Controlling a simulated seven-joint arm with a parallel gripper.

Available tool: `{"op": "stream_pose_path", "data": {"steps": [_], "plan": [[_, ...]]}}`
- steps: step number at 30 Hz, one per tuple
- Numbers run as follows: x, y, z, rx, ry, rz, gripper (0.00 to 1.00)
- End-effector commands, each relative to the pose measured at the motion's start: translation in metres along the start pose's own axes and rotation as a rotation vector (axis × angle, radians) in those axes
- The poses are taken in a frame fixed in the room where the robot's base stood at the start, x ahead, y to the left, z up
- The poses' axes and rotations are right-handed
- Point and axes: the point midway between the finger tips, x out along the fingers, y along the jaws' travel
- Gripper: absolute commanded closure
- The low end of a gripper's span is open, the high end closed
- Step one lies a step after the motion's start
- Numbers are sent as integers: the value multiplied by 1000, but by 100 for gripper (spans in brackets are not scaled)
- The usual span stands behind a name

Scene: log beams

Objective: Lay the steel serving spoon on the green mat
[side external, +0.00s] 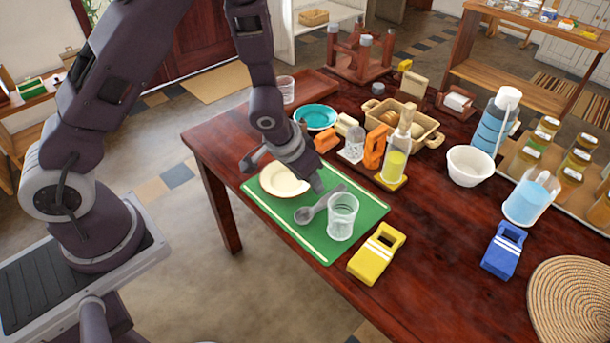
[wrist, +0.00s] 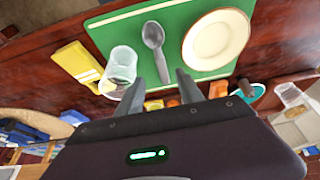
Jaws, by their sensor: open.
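The steel serving spoon (side external: 318,205) lies flat on the green mat (side external: 290,222), between a cream plate and a clear cup. I see no contact between fingers and spoon.
The cream plate (side external: 284,180) and clear cup (side external: 342,216) stand on the mat beside the spoon. A yellow block-like item (side external: 376,254) lies right of the mat. Bottles (side external: 396,158) and a basket (side external: 402,124) crowd the area behind. Bare table shows at the front right.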

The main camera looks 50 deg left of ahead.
Motion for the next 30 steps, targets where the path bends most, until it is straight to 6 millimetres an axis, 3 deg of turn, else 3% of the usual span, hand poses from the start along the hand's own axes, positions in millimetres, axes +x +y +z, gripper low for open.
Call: {"op": "stream_pose_path", "data": {"steps": [5,8,11,14,18,21,25,30], "plan": [[-5,0,0,0,1,0,56],[-23,-4,-11,-10,22,-14,56],[-79,-17,-29,-37,63,-53,56],[-154,-32,-29,-66,90,-87,56],[-252,-38,10,-82,103,-83,56],[-300,-32,54,-63,103,-54,56],[-330,-20,99,-22,104,-17,56],[-338,-13,118,1,99,2,56]]}}
